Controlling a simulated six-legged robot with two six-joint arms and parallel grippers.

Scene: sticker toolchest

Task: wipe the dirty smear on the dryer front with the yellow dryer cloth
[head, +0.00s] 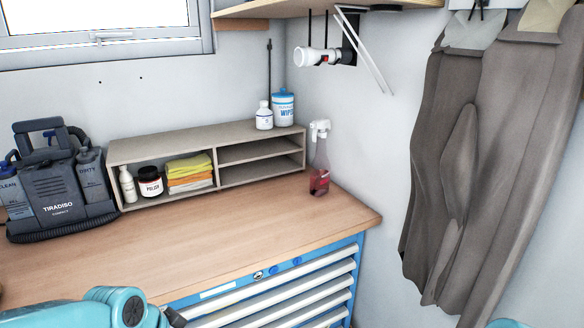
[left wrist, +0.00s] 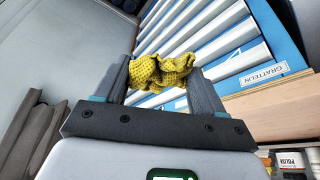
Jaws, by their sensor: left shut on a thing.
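My left gripper (left wrist: 160,70) is shut on a crumpled yellow cloth (left wrist: 165,72) with a waffle-like weave, seen in the left wrist view. The cloth is bunched between the two dark fingers. Behind it is the drawer front of the blue chest (left wrist: 205,52). In the head view only teal parts of my left arm show at the bottom left, and the cloth is out of sight there. I see neither a dryer front nor a smear in either view. My right gripper is not in view.
A wooden worktop (head: 215,240) tops the blue drawer chest (head: 290,290). On it stand a grey Tiradiso machine (head: 62,195), a shelf unit (head: 225,150) with folded yellow and orange cloths (head: 189,172), and a spray bottle (head: 320,165). Brown overalls (head: 480,150) hang at right. The worktop's middle is clear.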

